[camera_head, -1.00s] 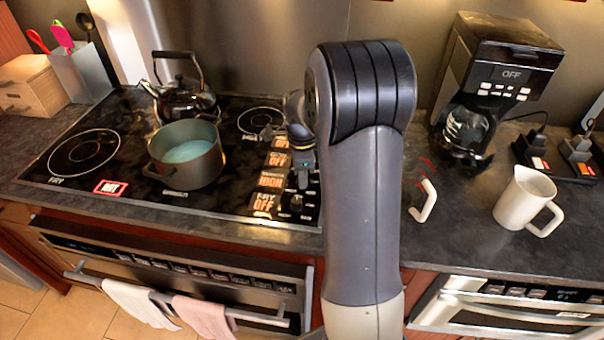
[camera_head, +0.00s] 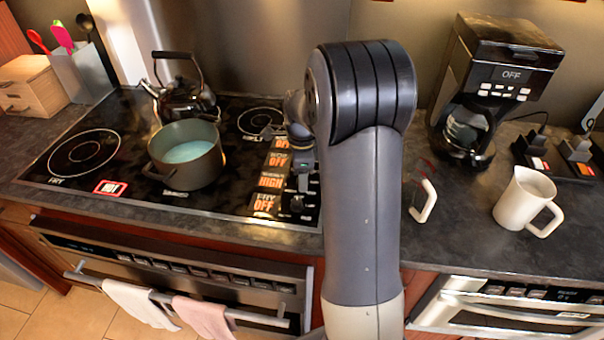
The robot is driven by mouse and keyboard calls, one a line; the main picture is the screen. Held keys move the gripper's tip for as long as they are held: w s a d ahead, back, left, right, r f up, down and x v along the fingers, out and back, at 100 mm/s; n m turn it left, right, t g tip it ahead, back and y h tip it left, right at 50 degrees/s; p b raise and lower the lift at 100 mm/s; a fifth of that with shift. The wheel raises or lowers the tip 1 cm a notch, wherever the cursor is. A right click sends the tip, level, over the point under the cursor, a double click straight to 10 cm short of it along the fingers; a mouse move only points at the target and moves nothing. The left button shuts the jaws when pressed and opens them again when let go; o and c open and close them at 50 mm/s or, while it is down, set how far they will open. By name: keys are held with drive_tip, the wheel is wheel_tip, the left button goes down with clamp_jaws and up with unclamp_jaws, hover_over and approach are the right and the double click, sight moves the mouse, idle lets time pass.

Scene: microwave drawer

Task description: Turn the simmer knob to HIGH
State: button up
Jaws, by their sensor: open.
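The stove's knob panel is on the right side of the black cooktop, with a column of orange labels. The simmer label (camera_head: 270,181) reads HIGH. The wok label (camera_head: 278,160) above it and the fry label (camera_head: 264,202) below it read OFF. The fry knob (camera_head: 297,203) shows just in front of the gripper.
A dark pot (camera_head: 187,155) with bluish contents sits on the cooktop, with a kettle (camera_head: 182,100) behind it. A coffee maker (camera_head: 490,85), a white mug (camera_head: 525,202) and another white handle (camera_head: 424,200) are on the right counter. My arm hides the middle of the counter.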

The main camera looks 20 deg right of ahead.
wheel_tip(320, 180, up, 11)
idle(0.5)
drive_tip(key=shift+f, duration=0.1)
wheel_tip(320, 180, down, 11)
drive_tip(key=shift+r, duration=0.1)
idle(0.5)
